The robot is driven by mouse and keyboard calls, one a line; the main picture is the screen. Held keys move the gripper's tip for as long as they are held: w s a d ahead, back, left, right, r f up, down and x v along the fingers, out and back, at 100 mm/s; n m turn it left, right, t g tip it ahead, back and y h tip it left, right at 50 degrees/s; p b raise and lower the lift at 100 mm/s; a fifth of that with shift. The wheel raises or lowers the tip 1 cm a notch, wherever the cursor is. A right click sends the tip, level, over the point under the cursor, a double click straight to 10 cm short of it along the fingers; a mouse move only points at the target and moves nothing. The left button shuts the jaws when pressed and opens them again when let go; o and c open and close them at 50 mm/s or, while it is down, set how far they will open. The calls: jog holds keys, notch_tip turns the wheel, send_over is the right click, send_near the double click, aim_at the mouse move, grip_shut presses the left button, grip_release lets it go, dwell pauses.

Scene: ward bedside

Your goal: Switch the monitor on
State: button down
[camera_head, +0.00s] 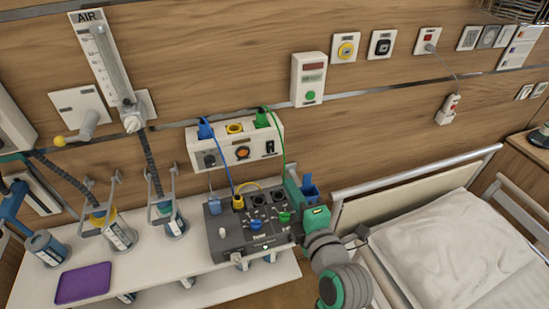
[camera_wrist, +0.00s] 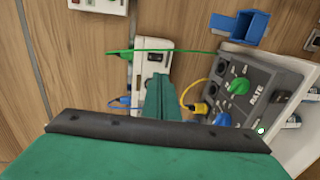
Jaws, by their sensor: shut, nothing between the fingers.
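No screen shows that I can name as the monitor for certain. A white box (camera_head: 222,158) on the wall carries blue, yellow and green sockets or plugs, an orange round control and a black rocker switch (camera_head: 270,147). A dark grey box (camera_head: 225,240) with knobs, dials and a small lit green light stands below it on the shelf; its face reads RATE in the wrist view (camera_wrist: 256,82). My gripper (camera_head: 292,178) is shut and empty, to the right of both boxes. In the wrist view its green fingers (camera_wrist: 160,88) overlap the white box (camera_wrist: 152,62) and hide part of it.
Blue and green cables and a yellow lead run between the boxes. A blue holder (camera_head: 309,189) is close to my gripper. Canisters (camera_head: 118,236) and a purple tray (camera_head: 83,283) are on the white shelf (camera_head: 205,291). A bed (camera_head: 440,245) with a rail is at right.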

aim_at(271, 152)
jog(key=shift+w, duration=0.1)
jog(key=x, duration=1.4)
jog(key=shift+f, duration=0.1)
dwell(0.3)
jog(key=shift+f, duration=0.1)
jog(key=shift+s, duration=0.3)
jog(key=f+v, duration=0.3)
jog(key=v, duration=0.9)
jog(key=shift+s+d, duration=0.25)
jog(key=shift+s, duration=0.2)
